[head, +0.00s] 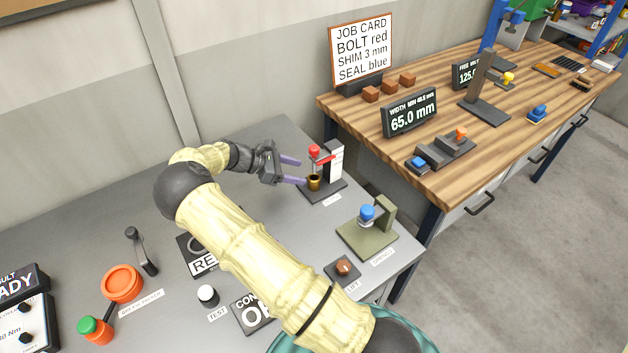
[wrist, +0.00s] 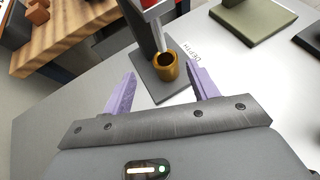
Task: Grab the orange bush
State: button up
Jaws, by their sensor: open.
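The bush (head: 314,183) is a small orange-brown hollow cylinder with a dark bore. It stands upright on the dark base of a depth gauge stand (head: 335,160), below a red-topped plunger (head: 314,151). In the wrist view the bush (wrist: 167,68) shows just beyond the purple fingertips, roughly between their lines. My gripper (head: 296,171) is open and empty, left of the bush in the head view, with its fingers pointing at it. The gripper also shows in the wrist view (wrist: 161,82). I cannot tell whether a fingertip touches the bush.
A grey plunger rod (wrist: 157,32) comes down close to the bush. A green stand with a blue knob (head: 367,232) is to the right on the grey bench. The wooden bench (head: 440,180) holds several gauges and blocks. Clear bench surface lies behind my gripper.

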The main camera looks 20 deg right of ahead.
aim_at(312, 177)
jog(key=x, duration=0.1)
jog(key=p+x, duration=0.1)
jog(key=x, duration=0.1)
jog(key=p+x, duration=0.1)
jog(key=shift+s+d+f, duration=0.2)
jog(key=shift+s+f, duration=0.05)
jog(key=shift+s, duration=0.15)
jog(key=shift+w+d+f, duration=0.1)
jog(key=shift+d+f, duration=0.1)
jog(key=shift+f, duration=0.05)
jog(key=shift+a+r, duration=0.1)
jog(key=c, duration=1.2)
jog(key=shift+c, duration=0.2)
jog(key=shift+r, duration=0.1)
